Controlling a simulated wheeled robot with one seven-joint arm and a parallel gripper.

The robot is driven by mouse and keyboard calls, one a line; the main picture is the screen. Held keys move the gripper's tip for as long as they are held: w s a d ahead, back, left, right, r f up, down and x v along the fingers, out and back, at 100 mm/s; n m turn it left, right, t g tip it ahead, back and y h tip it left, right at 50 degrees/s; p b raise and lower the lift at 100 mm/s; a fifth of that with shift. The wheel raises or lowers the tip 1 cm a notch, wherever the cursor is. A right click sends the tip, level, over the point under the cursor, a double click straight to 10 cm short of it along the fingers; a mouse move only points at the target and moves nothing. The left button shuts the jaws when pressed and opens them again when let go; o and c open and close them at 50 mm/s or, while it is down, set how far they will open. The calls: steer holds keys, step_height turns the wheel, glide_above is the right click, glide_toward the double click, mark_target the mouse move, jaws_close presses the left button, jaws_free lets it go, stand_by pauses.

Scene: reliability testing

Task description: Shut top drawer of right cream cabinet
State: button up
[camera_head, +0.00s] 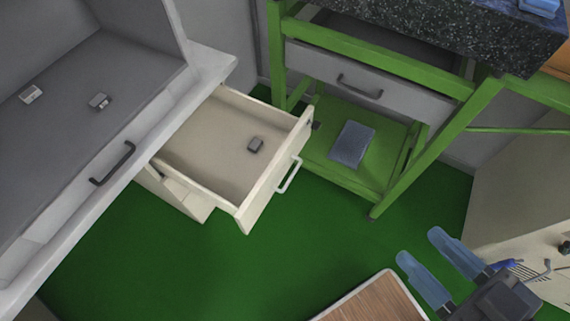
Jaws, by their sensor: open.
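A cream drawer (200,158) is pulled out of the cream cabinet (177,192) under the grey-white worktop. Its front carries a white bar handle (289,175). Most of the cabinet is hidden under the worktop and the drawer.
A green-framed bench (430,165) with a dark speckled top (440,25) stands right of the drawer. A grey slab (352,144) lies on its lower shelf. A wooden-topped piece (375,300) is at the bottom. Green floor (300,245) is open between drawer and gripper.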

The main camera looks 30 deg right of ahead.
steer(key=w+d+f+m+g, duration=0.1)
steer(key=w+f+m, duration=0.1)
steer(key=f, duration=0.3)
steer(key=w+d+f+m+g+b, duration=0.1)
steer(key=w+d+f+m, duration=0.1)
steer(key=w+f, duration=0.3)
steer(key=w+d+f+m+g+b, duration=0.1)
steer(key=w+d+f+m+g, duration=0.1)
steer(key=f, duration=0.5)
steer(key=shift+w+f+m, duration=0.15)
steer(key=shift+w+m, duration=0.25)
steer(key=shift+w, duration=0.4)
jaws_close()
steer(key=m+g+y+b, duration=0.3)
steer(key=m+y, duration=0.2)
glide_toward(282, 158)
step_height(282, 158, down, 5)
steer(key=shift+w+a+p, duration=0.2)
steer(key=shift+w+a, duration=0.35)
steer(key=shift+w, duration=0.35)
steer(key=shift+w+a+p, duration=0.2)
steer(key=shift+w+a, duration=0.35)
steer(key=shift+w, duration=0.35)
